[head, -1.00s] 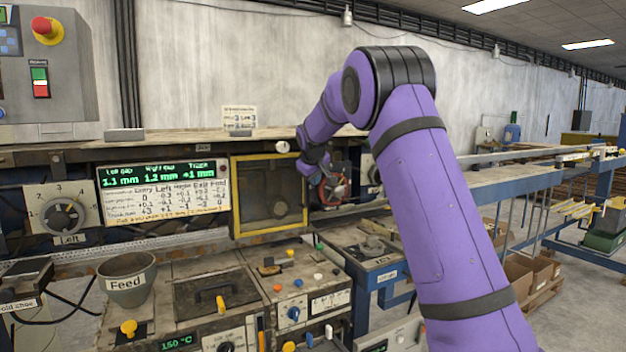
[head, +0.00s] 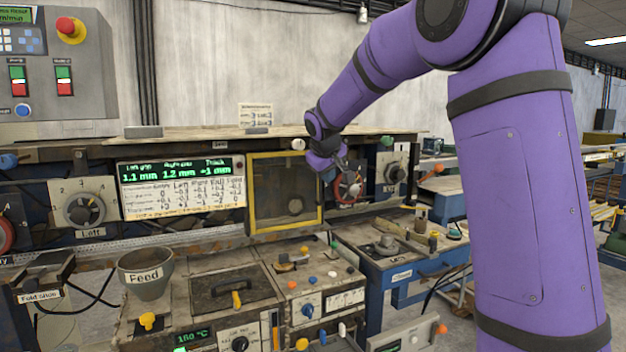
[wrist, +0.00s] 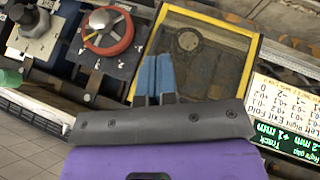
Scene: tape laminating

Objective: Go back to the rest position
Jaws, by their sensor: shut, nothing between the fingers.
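My gripper (wrist: 154,75) shows its two blue fingers side by side in the wrist view, shut and empty. The fingers appear in front of the yellow-framed window (wrist: 255,65), near its edge; whether they touch anything cannot be told. In the head view, my purple arm reaches across the right side, and its wrist end hangs in front of the machine, between the yellow-framed window (head: 250,205) and the red-rimmed dial (head: 352,188). My arm's end partly covers that dial there. The red dial also shows in the wrist view (wrist: 107,32), left of the fingers.
The green display (head: 180,172) and the left dial (head: 84,209) are left of the window. A feed cup (head: 146,275) and a knobbed panel (head: 312,285) stand below. A blue bench (head: 400,270) is at the lower right. Open wall lies above the machine's shelf.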

